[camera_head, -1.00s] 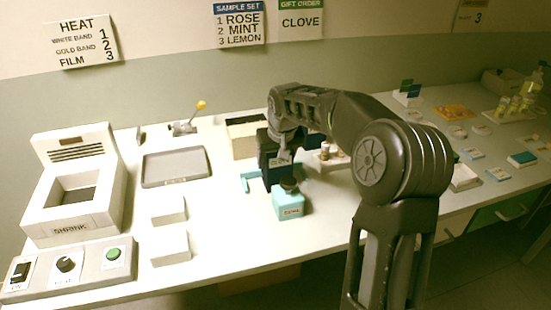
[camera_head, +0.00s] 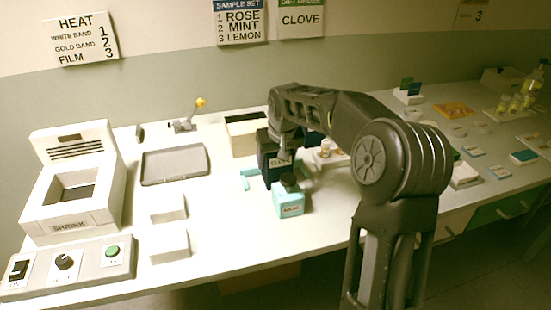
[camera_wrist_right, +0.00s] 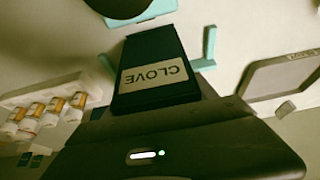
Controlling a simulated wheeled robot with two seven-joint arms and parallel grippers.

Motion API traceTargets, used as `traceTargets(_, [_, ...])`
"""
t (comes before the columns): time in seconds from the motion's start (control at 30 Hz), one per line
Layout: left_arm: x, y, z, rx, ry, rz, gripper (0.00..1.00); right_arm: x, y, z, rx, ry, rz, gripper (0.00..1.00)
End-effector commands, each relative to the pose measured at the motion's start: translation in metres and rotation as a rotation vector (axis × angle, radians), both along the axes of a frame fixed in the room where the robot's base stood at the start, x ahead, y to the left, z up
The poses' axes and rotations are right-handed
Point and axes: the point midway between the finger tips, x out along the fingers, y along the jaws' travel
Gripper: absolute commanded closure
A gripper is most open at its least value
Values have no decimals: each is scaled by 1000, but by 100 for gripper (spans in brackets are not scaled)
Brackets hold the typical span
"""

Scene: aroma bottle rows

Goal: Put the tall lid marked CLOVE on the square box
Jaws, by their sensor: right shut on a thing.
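The tall dark navy lid marked CLOVE (camera_head: 272,172) is in the middle of the table in the head view. My right gripper (camera_head: 284,153) is at its top and shut on it. In the right wrist view the lid (camera_wrist_right: 150,52) fills the centre, its pale CLOVE label facing the camera. A turquoise corner piece (camera_head: 246,182) lies beside the lid; turquoise edges (camera_wrist_right: 208,48) also show close to it in the wrist view. My left gripper is not in view.
A rack of small bottles (camera_wrist_right: 45,100) is close by. A grey tray (camera_head: 174,165) and white blocks (camera_head: 168,208) are left.

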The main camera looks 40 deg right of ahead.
Motion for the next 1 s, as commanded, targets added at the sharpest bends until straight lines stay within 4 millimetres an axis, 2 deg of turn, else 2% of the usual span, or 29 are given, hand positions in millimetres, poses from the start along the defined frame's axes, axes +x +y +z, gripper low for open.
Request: traceTargets(1.0, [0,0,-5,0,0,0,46,0,0,-8,0,0,0,75])
